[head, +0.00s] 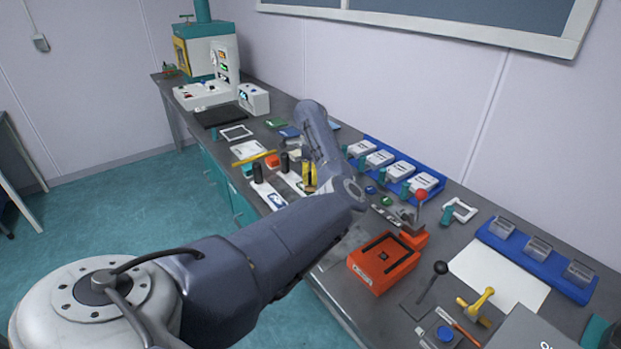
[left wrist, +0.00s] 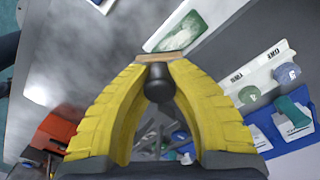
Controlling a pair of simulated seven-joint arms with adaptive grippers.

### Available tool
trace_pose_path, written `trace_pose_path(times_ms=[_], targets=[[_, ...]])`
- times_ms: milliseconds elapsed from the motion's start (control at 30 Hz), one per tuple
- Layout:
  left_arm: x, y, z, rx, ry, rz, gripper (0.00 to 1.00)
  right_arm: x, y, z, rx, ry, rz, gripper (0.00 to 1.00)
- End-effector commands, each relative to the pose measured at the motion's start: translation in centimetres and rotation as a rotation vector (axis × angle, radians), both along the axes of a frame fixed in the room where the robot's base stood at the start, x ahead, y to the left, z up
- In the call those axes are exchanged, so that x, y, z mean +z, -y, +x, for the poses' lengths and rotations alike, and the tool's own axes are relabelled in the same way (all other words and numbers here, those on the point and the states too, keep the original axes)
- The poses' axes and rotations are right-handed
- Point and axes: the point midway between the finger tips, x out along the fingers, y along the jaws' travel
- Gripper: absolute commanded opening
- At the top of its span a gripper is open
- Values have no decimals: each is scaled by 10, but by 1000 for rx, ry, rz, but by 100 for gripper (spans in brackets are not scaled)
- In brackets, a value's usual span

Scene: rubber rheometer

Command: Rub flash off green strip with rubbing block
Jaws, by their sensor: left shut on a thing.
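My left gripper (head: 309,178) reaches over the bench with its yellow fingers pointing down. In the left wrist view its fingers (left wrist: 162,62) are shut on the rubbing block, which shows a tan edge (left wrist: 157,57) between the tips and a dark rounded knob (left wrist: 158,84) behind them. A rough green patch, apparently the green strip (left wrist: 189,34), lies on a white plate just beyond the fingertips. Whether the block touches the plate cannot be told. In the head view my arm and gripper hide much of this spot. My right gripper is not in view.
An orange device (head: 384,265) with a lever stands nearer on the bench. Blue racks (head: 550,270) and a white sheet (head: 490,285) lie to its right. A labelled white tray (left wrist: 233,84) holds round pieces close by.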

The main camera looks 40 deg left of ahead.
Motion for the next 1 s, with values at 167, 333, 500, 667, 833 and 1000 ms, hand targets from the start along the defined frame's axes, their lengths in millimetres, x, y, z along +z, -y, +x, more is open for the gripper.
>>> trace_pose_path(times_ms=[167,333,500,667,833,1000], targets=[[-3,0,0,1,-1,0,0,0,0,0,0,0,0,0],[-6,0,0,1,-1,0,0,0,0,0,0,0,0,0],[-9,0,0,0,0,0,0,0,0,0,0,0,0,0],[-12,0,0,-1,-1,1,0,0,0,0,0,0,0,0],[-15,0,0,-1,-1,0,0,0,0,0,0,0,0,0],[-17,0,0,0,-1,-1,0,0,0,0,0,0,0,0]])
